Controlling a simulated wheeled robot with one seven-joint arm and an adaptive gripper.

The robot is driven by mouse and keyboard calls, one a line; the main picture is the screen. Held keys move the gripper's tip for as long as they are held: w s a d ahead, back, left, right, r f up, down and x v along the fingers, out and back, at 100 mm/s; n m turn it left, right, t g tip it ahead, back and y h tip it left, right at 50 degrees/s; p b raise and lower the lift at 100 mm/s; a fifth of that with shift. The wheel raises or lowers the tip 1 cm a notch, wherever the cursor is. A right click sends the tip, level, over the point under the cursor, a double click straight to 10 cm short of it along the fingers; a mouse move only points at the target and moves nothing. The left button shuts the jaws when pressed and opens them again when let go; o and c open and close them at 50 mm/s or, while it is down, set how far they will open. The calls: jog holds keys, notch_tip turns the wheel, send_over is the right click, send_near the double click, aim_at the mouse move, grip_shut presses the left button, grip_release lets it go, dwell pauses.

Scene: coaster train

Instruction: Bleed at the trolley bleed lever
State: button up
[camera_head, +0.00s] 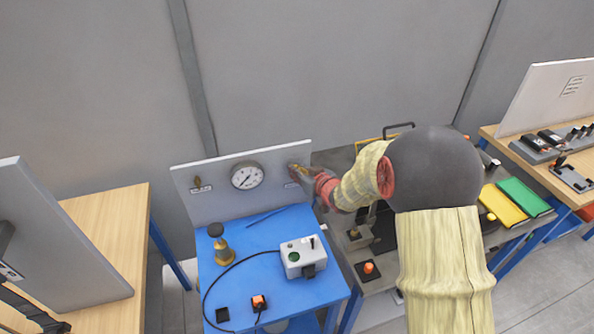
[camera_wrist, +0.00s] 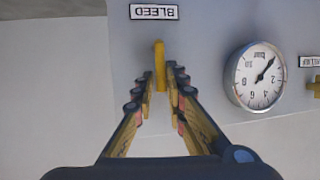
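The bleed lever (camera_wrist: 160,60) is a slim yellow lever on the grey panel (camera_head: 215,200), beside the label reading BLEED (camera_wrist: 153,12), which appears upside down in the wrist view. My gripper (camera_wrist: 159,84) has its two fingers apart, one on each side of the lever. A gap shows between the lever and the fingers; how deep the lever sits between the tips is hard to tell. In the head view my gripper (camera_head: 303,174) is at the panel's upper right and hides most of the lever. The round pressure gauge (camera_head: 247,175) is beside it, needle off its lower end.
A second brass lever (camera_head: 197,184) is at the panel's left. The blue trolley top (camera_head: 235,292) holds a brass fitting (camera_head: 222,245), a grey box with a green button (camera_head: 303,257) and a cable. A wooden bench (camera_head: 115,215) stands left; a cluttered grey bench is right.

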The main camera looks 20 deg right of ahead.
jog(key=shift+o, duration=0.3)
jog(key=v, duration=1.2)
